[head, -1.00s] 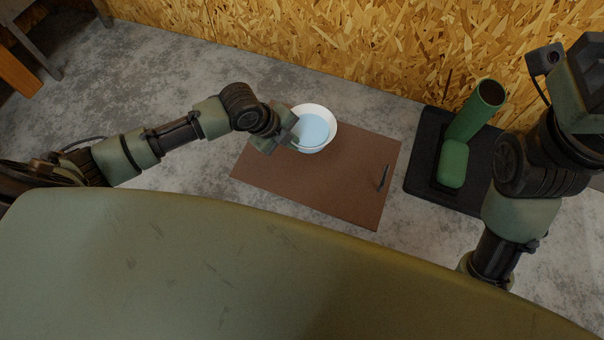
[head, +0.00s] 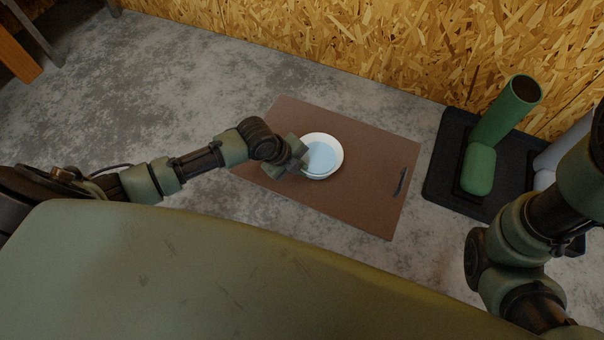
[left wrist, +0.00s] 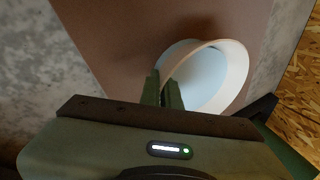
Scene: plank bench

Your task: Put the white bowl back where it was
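My left gripper (head: 301,159) is at the bowl's left rim. In the left wrist view the gripper's two green fingers (left wrist: 164,92) are closed on the near rim of the bowl (left wrist: 236,70). The bowl looks about level and empty. I cannot tell whether its base touches the board. My right arm is at the right edge, with its gripper out of view.
A black tray (head: 438,170) right of the board bears a green upright cylinder (head: 507,108), a green rounded block (head: 478,170) and a pale cylinder (head: 562,152), partly hidden by my right arm. A chipboard wall (head: 350,50) stands behind. The grey bench left of the board is clear.

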